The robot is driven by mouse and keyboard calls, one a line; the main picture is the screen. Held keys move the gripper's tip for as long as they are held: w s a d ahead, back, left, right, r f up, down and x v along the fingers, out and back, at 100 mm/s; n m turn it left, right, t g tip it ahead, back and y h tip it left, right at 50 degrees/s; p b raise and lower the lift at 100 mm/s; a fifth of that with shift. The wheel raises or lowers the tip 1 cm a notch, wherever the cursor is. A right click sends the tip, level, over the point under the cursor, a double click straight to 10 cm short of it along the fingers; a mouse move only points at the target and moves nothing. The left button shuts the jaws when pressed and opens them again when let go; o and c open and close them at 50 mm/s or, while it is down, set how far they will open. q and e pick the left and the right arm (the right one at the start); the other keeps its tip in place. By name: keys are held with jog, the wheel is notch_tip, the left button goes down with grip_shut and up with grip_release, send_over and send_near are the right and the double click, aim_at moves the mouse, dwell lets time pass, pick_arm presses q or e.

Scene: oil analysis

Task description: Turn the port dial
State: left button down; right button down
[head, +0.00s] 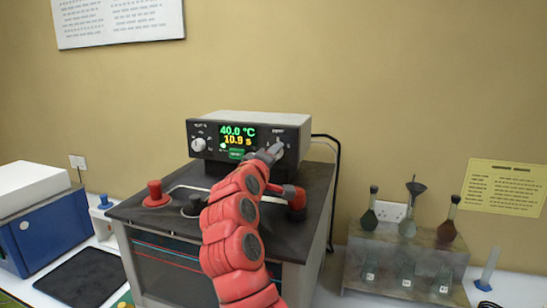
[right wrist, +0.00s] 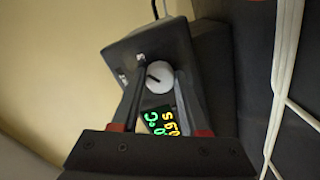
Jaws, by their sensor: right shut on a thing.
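The port dial (right wrist: 158,76) is a round white knob with a dark pointer line, on the dark front panel of the control unit (head: 240,119). In the right wrist view it sits between the two fingertips. My right gripper (head: 273,151) is shut on the dial at the right of the panel; it also shows in the right wrist view (right wrist: 161,83). In the head view the gripper covers most of the dial. The lit display (head: 238,137) reads 40.0 °C and 10.9 s. My left gripper is not in view.
Another white dial (head: 198,145) sits left of the display. The unit stands on a dark-topped bath (head: 152,216) with red and black knobs. A rack (head: 375,245) with flasks stands right, a blue box (head: 45,230) left. A black cable runs behind the unit.

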jog(key=shift+m, duration=0.5)
jog(key=shift+c, duration=2.1)
grip_release()
jog(key=shift+s, duration=0.1)
jog(key=b+v, duration=0.6)
jog(key=v, duration=1.1)
jog(key=shift+s, duration=0.1)
